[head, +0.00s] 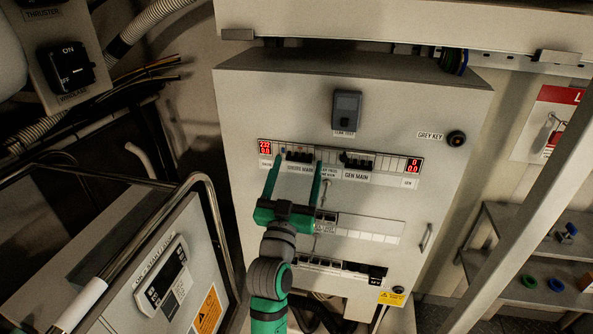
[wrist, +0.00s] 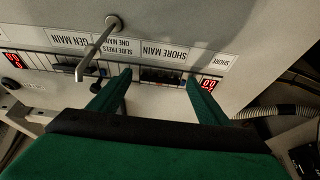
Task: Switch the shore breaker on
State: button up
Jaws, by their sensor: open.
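The shore main breaker (head: 300,155) is a dark switch block in the upper row of the white panel, above the SHORE MAIN label. It also shows in the wrist view (wrist: 162,75), upside down, with its label (wrist: 165,52). My gripper (head: 298,163) is open and empty, its green fingers pointing at the panel on either side of this breaker. In the wrist view the fingertips (wrist: 159,78) flank the breaker. Contact and the toggle's position cannot be told. The shore display (head: 265,147) reads 232 over 0.0.
The gen main breaker (head: 358,161) is to the right; the gen display (head: 413,165) reads zeros. A metal hooked rod (wrist: 96,50) juts out near the SLIDE FREES ONE MAIN label. A grey key switch (head: 456,138) is at upper right. A railed cabinet (head: 165,275) stands at left.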

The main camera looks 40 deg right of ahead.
jog(key=shift+w, duration=0.1)
jog(key=c, duration=1.1)
jog(key=shift+o, duration=0.2)
